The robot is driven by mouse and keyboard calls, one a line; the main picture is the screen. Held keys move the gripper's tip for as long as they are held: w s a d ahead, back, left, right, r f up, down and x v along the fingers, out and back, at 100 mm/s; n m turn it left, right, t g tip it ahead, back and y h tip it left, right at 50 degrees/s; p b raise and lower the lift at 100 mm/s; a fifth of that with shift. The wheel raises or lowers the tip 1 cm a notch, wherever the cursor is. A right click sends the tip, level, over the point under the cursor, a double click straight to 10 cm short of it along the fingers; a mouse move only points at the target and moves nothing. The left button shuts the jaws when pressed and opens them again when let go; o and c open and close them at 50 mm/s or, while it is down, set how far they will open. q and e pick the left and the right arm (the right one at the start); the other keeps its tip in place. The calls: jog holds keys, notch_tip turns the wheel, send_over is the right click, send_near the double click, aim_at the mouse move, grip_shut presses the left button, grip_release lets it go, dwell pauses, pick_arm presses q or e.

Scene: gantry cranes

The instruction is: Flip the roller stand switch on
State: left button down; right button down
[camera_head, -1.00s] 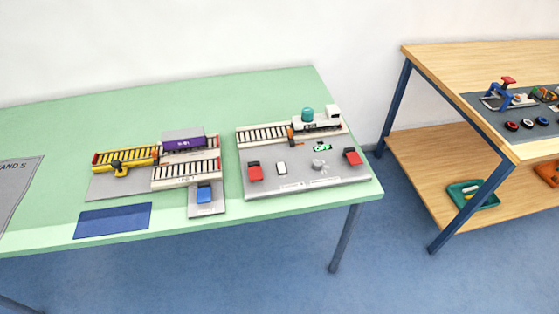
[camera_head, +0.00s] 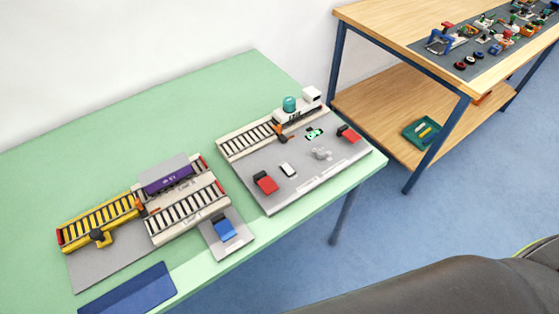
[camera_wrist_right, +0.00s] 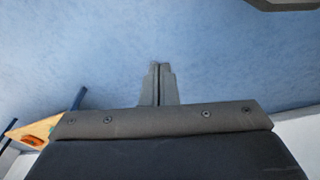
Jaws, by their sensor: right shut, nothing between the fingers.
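I cannot read a label that marks the roller stand switch. Several rocker-like parts sit on the green table (camera_head: 110,150). A blue one (camera_head: 225,229) is on a small grey plate at the front edge. A red one (camera_head: 265,182), a white one (camera_head: 288,170) and another red one (camera_head: 348,133) are on the grey track board (camera_head: 280,198). My right gripper (camera_wrist_right: 160,66) is shut and empty over blue floor in the right wrist view, with no switch near it. It is not seen in the head view. My left gripper is not in view.
A yellow track (camera_head: 98,216) and a purple wagon (camera_head: 168,178) stand left on the table. A dark blue mat (camera_head: 128,292) lies at the front edge. A wooden table (camera_head: 400,30) with small models stands at right. Blue floor lies between and in front.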

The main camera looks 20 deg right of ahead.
jog(key=w+a+r+t, duration=0.1)
jog(key=w+r, duration=0.4)
jog(key=r, duration=0.7)
jog(key=w+a+r+t, duration=0.1)
jog(key=w+r, duration=0.5)
jog(key=r, duration=0.6)
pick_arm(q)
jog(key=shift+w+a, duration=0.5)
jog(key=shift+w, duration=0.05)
pick_arm(e)
jog(key=w+a+r+n+t+y, duration=0.1)
jog(key=w+a+r+t, duration=0.1)
jog(key=w, duration=0.5)
jog(key=w+a+r+n+t+y, duration=0.2)
jog(key=w+a+r, duration=0.2)
jog(key=w+r, duration=0.2)
jog(key=w+a+r+n+t+y, duration=0.1)
jog(key=w+a+r+t+y, duration=0.1)
jog(key=w, duration=0.6)
notch_tip(320, 180, up, 3)
jog(key=shift+a+f+n, duration=0.15)
jog(key=shift+a+n, duration=0.15)
jog(key=shift+a, duration=0.45)
